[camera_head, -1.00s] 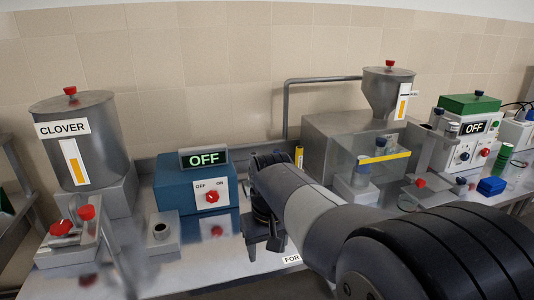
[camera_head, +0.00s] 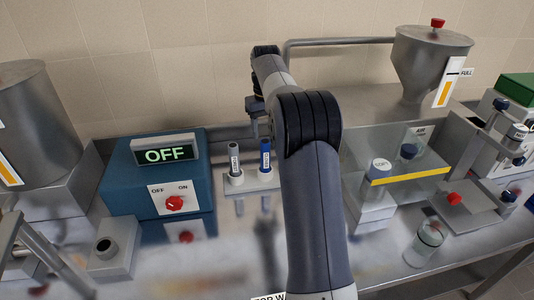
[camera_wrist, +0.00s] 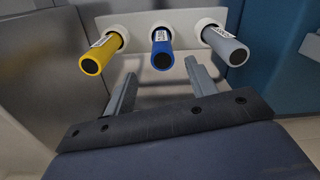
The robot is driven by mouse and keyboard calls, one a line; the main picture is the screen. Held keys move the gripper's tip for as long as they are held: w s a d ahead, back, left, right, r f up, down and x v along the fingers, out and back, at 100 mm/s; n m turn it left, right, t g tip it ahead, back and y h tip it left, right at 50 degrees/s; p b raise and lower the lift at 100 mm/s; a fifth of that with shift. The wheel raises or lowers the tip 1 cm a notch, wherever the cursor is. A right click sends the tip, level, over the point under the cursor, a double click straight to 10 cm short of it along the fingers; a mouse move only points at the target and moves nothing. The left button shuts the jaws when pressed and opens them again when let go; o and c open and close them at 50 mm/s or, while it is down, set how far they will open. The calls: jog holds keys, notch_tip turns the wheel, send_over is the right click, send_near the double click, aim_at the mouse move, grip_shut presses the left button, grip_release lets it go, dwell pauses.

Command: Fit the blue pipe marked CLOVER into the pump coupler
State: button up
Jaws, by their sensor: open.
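A blue pipe (camera_head: 265,160) stands in a white socket of a rack, a grey pipe (camera_head: 234,158) beside it. In the wrist view the blue pipe (camera_wrist: 161,52) is in the middle, between a yellow pipe (camera_wrist: 97,52) and the grey pipe (camera_wrist: 226,47). Their white labels are too small to read. My gripper (camera_wrist: 160,69) is open and empty, its fingers either side of the blue pipe's line, apparently short of it. A grey block with a round dark socket (camera_head: 112,262), likely the pump coupler, stands before the blue OFF box (camera_head: 145,190).
A red knob (camera_head: 175,203) is on the blue box. To the right are a clear guard with a yellow edge (camera_head: 405,175), a glass jar (camera_head: 428,243) and a metal hopper (camera_head: 425,65). A steel tank (camera_head: 35,120) stands at the left.

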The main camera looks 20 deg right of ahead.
aim_at(265, 153)
jog(key=f, duration=1)
jog(key=shift+a+p, duration=0.2)
jog(key=shift+p, duration=0.2)
jog(key=shift+c, duration=0.5)
jog(key=shift+r, duration=0.1)
jog(key=c, duration=1)
